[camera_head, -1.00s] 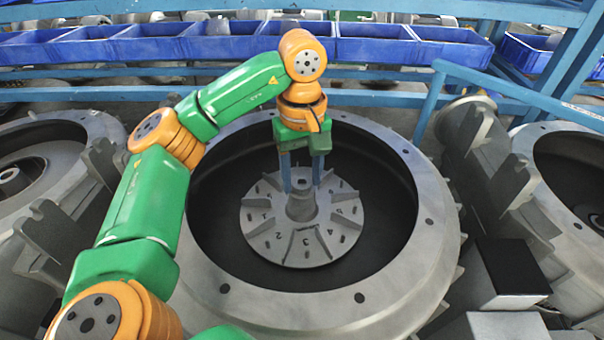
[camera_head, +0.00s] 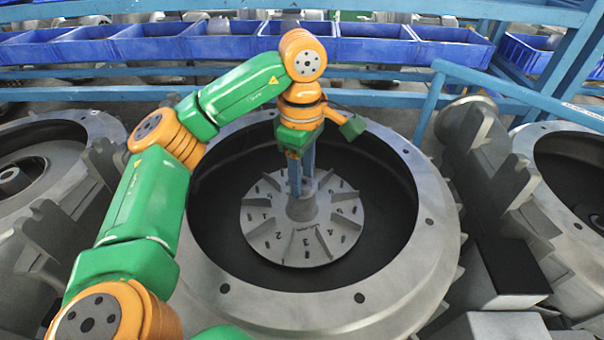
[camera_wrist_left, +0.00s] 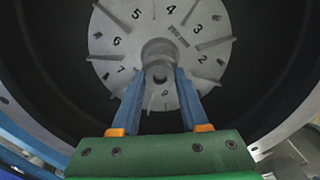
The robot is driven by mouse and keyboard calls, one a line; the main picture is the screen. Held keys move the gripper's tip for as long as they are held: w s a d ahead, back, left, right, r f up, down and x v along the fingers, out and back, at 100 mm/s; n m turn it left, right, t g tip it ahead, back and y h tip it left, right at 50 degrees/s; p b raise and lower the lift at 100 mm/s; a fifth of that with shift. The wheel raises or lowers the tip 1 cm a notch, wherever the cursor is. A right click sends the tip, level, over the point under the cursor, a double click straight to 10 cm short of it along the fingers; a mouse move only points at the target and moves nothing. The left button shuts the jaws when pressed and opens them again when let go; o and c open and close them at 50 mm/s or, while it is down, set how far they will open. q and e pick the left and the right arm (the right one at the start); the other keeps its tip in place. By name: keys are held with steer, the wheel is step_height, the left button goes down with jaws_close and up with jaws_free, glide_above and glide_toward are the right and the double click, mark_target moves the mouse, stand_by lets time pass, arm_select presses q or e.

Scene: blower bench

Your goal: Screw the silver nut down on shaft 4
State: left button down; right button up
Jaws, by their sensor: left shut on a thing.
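A grey finned impeller disc (camera_head: 286,246) with numbers on it lies inside a large round metal housing (camera_head: 437,220). Its raised central hub and shaft (camera_head: 302,209) stand at the middle. My left gripper (camera_head: 302,190) points straight down over the hub, its blue fingers at the shaft top. In the left wrist view, the fingertips (camera_wrist_left: 160,78) are shut on a small grey ring-like piece, the silver nut (camera_wrist_left: 159,73), in line with the hub. The fingers partly hide the nut, so I cannot tell how far down it sits. My right gripper is out of view.
Similar housings stand at left (camera_head: 75,125) and right (camera_head: 535,150). Blue bins (camera_head: 375,50) line a rack at the back, with a blue rail (camera_head: 430,105) behind the housing. A dark-topped block (camera_head: 510,265) is at the right front. The housing wall surrounds my gripper.

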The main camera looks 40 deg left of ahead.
arm_select(q)
steer(key=m, duration=2.2)
steer(key=c, duration=0.7)
jaws_free()
